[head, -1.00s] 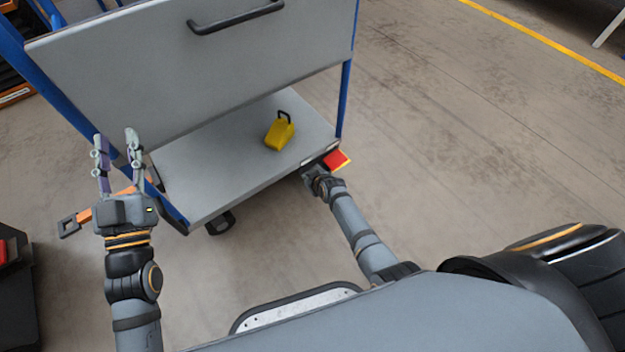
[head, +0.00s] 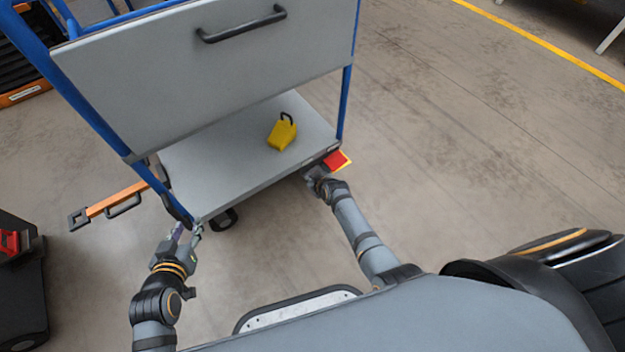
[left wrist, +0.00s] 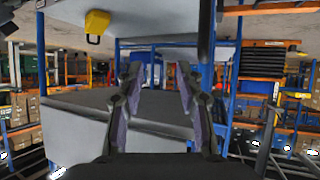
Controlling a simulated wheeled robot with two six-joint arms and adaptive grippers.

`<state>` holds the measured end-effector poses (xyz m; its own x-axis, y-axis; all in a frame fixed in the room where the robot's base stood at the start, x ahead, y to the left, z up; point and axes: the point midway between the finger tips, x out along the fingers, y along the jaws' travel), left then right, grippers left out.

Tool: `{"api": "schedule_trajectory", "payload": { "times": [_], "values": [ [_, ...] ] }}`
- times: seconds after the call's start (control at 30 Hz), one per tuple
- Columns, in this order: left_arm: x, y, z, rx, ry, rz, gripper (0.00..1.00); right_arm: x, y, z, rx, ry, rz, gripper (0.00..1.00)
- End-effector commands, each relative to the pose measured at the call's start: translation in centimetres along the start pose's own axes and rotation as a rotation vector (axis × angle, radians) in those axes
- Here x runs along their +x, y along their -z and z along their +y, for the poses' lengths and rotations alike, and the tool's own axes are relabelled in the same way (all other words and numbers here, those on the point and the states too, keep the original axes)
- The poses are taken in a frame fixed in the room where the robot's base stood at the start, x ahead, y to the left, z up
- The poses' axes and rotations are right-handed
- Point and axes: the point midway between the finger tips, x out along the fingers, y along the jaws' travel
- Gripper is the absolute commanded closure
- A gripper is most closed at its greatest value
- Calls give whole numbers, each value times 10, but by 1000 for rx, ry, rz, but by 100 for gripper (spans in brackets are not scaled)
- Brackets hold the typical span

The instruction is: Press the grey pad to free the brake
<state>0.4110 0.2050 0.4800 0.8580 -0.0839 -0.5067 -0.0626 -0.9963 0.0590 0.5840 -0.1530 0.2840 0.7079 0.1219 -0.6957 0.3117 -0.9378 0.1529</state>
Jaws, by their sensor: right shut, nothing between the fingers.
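A cart with blue posts has a grey lower deck (head: 215,165). At the deck's near right corner, close to the floor, is a red pedal (head: 337,160) with a yellow edge. I cannot make out a grey pad; my right gripper (head: 315,178) covers the spot just left of the red pedal. That gripper is shut and empty, low at the deck's edge; I cannot tell whether it touches anything. My left gripper (head: 187,231) is open and empty beside the deck's near left corner. Its spread fingers also show in the left wrist view (left wrist: 157,105).
A yellow block with a black handle (head: 282,133) sits on the deck. A grey panel with a black handle (head: 210,70) stands above it. An orange bar (head: 115,199) sticks out left of the cart. A black caster (head: 226,218) is under the deck. The floor to the right is clear.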

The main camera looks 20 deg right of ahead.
Motion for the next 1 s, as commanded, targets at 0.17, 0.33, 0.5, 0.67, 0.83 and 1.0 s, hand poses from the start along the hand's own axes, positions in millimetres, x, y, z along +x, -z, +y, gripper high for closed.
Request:
{"api": "schedule_trajectory", "payload": {
  "times": [0.17,0.33,0.5,0.67,0.83,1.0],
  "values": [
    [-7,-40,2,-13,-9,-153,64,-4,3,1,1,-1,0,100],
    [-15,-71,4,-23,-16,-270,64,-5,5,2,1,-1,-1,100],
    [-20,-87,6,-28,-20,-331,64,-6,5,2,1,-2,-1,100],
    [-22,-91,6,-29,-22,-347,64,-6,5,2,2,-2,-1,100],
    [-22,-91,6,-29,-22,-346,64,-6,5,2,2,-2,-1,100],
    [-22,-91,6,-29,-22,-345,64,-6,5,2,2,-2,-1,100]
  ]
}}
